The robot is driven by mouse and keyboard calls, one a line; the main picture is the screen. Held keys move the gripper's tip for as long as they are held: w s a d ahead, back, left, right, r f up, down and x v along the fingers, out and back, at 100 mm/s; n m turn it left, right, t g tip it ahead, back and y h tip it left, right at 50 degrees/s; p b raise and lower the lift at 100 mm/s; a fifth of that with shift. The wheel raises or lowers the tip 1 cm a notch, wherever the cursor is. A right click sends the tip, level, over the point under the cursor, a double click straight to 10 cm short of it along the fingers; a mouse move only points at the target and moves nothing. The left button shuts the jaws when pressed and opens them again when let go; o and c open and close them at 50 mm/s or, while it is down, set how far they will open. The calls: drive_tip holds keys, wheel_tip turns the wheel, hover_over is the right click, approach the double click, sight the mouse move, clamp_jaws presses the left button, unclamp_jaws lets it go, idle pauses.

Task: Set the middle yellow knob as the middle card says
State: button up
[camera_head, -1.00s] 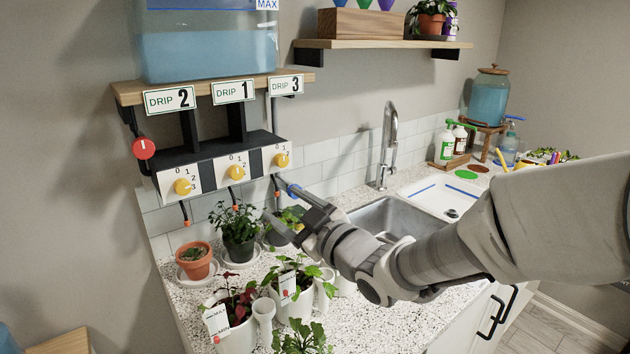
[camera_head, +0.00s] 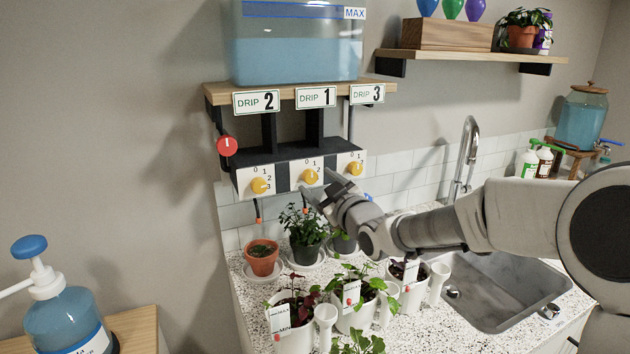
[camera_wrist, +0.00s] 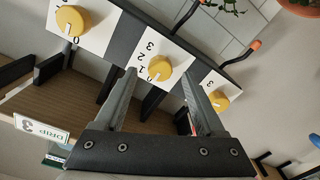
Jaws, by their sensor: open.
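The middle yellow knob (camera_head: 311,176) sits on the middle white dial plate under the shelf, and it also shows in the wrist view (camera_wrist: 160,68). Its pale mark shows in the wrist view, but I cannot tell exactly which numeral it points at. The middle card (camera_head: 316,97) above reads DRIP 1. My gripper (camera_head: 322,188) is open just in front of the middle dial. In the wrist view my gripper (camera_wrist: 161,84) has its fingers on either side of the knob, with no clear contact. The card is not seen in the wrist view.
Yellow knobs stand left (camera_head: 260,186) and right (camera_head: 355,168), under cards DRIP 2 (camera_head: 256,102) and DRIP 3 (camera_head: 368,94). A red knob (camera_head: 227,146) is at the left. Potted plants (camera_head: 308,230) crowd the counter below. A sink (camera_head: 490,290) lies to the right.

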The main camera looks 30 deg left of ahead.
drive_tip(key=shift+x, duration=1.05)
clamp_jaws()
